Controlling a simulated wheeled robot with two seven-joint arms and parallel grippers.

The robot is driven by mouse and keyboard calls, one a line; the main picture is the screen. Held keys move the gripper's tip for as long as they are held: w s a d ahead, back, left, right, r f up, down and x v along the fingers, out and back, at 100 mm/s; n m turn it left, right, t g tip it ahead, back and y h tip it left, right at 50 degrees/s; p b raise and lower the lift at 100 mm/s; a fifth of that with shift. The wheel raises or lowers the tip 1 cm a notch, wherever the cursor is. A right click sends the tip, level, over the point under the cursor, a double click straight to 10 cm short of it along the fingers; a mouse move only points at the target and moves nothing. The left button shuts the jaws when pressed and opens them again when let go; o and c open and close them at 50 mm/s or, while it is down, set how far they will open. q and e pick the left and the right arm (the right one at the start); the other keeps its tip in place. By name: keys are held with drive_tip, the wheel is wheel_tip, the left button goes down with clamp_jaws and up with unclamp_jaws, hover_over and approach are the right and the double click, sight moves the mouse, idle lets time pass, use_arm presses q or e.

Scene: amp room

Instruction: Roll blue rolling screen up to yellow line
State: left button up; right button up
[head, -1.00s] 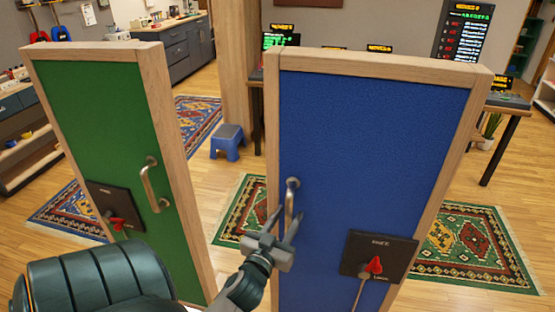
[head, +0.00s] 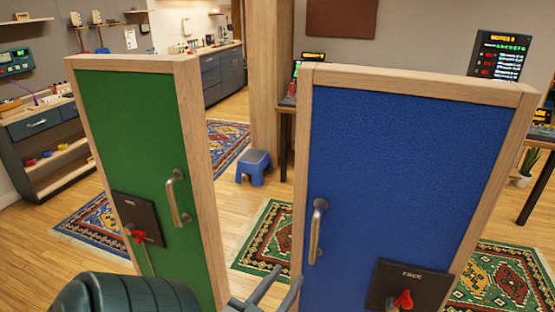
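The blue screen (head: 400,170) is a tall blue panel in a light wood frame, standing upright on the right side of the head view. A metal bar handle (head: 317,232) sits on its left edge. A dark plate with a red knob (head: 402,299) is at its lower right, cut by the bottom edge. My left gripper (head: 288,275) is at the bottom middle, its two fingers apart with nothing between them. In the picture it is below and left of the handle, apart from it. My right gripper is not in view. I see no yellow line.
A green screen (head: 130,140) with a similar handle (head: 178,198) stands to the left, with a gap between the two. A blue step stool (head: 254,166) and a green rug (head: 268,238) lie behind. Desks with lit displays (head: 500,55) are at the back right.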

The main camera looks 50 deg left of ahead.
use_arm(q)
drive_tip(key=shift+p+v, duration=0.3)
drive_tip(key=shift+v, duration=1.05)
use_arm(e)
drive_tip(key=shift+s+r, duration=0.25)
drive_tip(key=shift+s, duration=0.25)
